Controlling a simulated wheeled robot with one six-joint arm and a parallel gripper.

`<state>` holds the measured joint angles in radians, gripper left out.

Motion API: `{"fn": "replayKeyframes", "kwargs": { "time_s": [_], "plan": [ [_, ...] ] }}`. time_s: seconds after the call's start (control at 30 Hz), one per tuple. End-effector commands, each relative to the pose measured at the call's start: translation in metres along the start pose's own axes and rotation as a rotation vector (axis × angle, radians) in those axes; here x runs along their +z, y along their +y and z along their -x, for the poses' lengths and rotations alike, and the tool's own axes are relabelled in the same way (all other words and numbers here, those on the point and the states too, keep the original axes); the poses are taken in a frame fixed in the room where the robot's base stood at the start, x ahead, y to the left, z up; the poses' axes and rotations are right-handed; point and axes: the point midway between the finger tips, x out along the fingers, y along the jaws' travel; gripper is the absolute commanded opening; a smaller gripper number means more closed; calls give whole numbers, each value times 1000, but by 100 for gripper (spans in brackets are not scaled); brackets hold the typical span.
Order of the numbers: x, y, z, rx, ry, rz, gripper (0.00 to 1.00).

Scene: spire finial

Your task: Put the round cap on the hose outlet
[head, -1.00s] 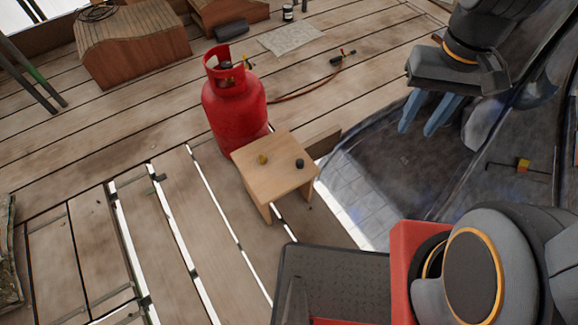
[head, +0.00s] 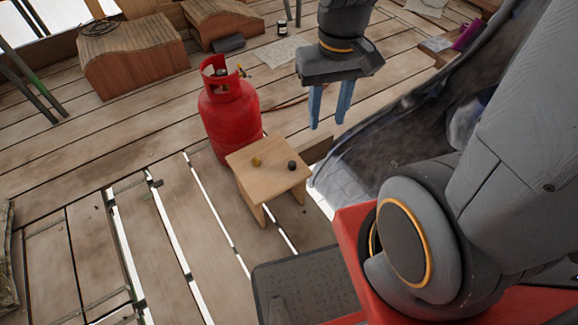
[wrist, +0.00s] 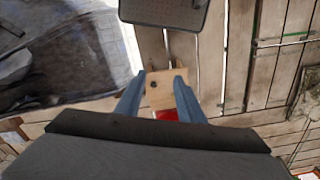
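A small wooden table (head: 266,182) bears two small pieces, a brass-yellow one (head: 257,162) and a dark round one (head: 292,166). I cannot tell for certain which is the round cap. Behind the table stands a red gas cylinder (head: 228,112) with a brass fitting (head: 241,72) at its collar; a thin red hose (head: 292,103) lies on the deck beyond. My gripper (head: 329,118) is open and empty, pointing down above and beyond the table's right side. In the wrist view, the dark piece (wrist: 153,85) shows between my fingertips (wrist: 163,78), farther down on the tabletop.
The deck boards have open gaps (head: 215,210) in front of the table. A dark, creased sheet (head: 400,135) lies right of the table.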

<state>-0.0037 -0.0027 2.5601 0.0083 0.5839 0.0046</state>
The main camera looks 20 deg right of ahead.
Motion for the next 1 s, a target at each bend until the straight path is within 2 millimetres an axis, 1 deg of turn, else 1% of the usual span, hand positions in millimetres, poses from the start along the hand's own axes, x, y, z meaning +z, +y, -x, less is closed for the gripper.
{"fn": "replayKeyframes", "kwargs": {
  "time_s": [0.03,0.07,0.13,0.17,0.27,0.37,0.4,0.47,0.5,0.57,0.6,0.67,0.7,0.77,0.8,0.9,1.0],
  "plan": [
    [-1,0,-1,0,0,-3,45],
    [-3,0,-3,0,-1,-9,48],
    [-11,0,-12,0,-1,-35,48],
    [-16,0,-18,0,-3,-53,48],
    [-42,0,-48,1,-6,-150,48],
    [-77,1,-91,3,-8,-287,48],
    [-92,2,-111,3,-7,-348,48],
    [-114,2,-140,4,-7,-439,48],
    [-127,3,-161,4,-7,-499,48],
    [-147,3,-193,5,-6,-589,48],
    [-159,4,-214,6,-7,-649,48],
    [-177,5,-248,6,-6,-739,48],
    [-188,5,-272,7,-6,-799,48],
    [-203,6,-306,7,-5,-887,48],
    [-212,6,-327,7,-4,-942,48],
    [-229,8,-375,6,-2,-1063,48],
    [-240,8,-411,6,0,-1155,48]
  ]
}}
